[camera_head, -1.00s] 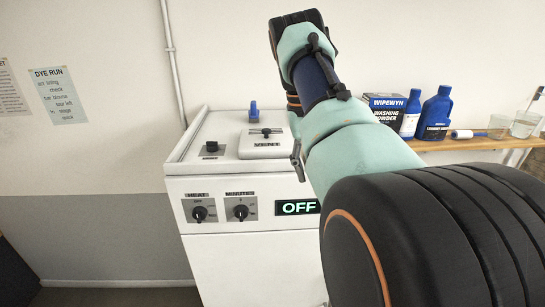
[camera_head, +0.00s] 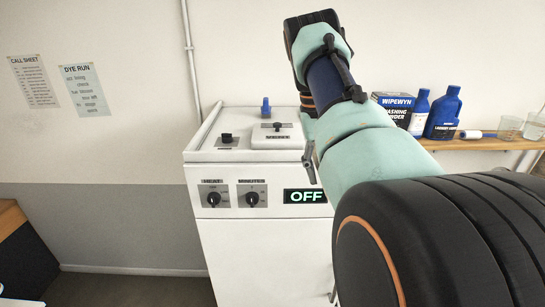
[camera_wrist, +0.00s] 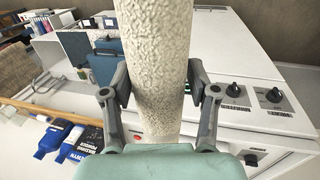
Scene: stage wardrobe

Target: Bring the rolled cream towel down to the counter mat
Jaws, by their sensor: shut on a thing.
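The rolled cream towel (camera_wrist: 155,35) is a thick, rough-textured roll running from the top of the wrist view down through the middle. My gripper (camera_wrist: 160,86) is shut on it, one finger on each side. The towel's far end is cut off by the top edge, and its near part is hidden behind my wrist. I cannot make out the counter mat in either view.
A white machine (camera_head: 235,245) with knobs, a vent lid (camera_head: 277,137) and an OFF display stands at the centre. A wooden shelf (camera_head: 465,145) at right bears a Wipewyn box (camera_head: 398,112), blue bottles and glasses. A wood-topped unit (camera_head: 12,216) shows at lower left.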

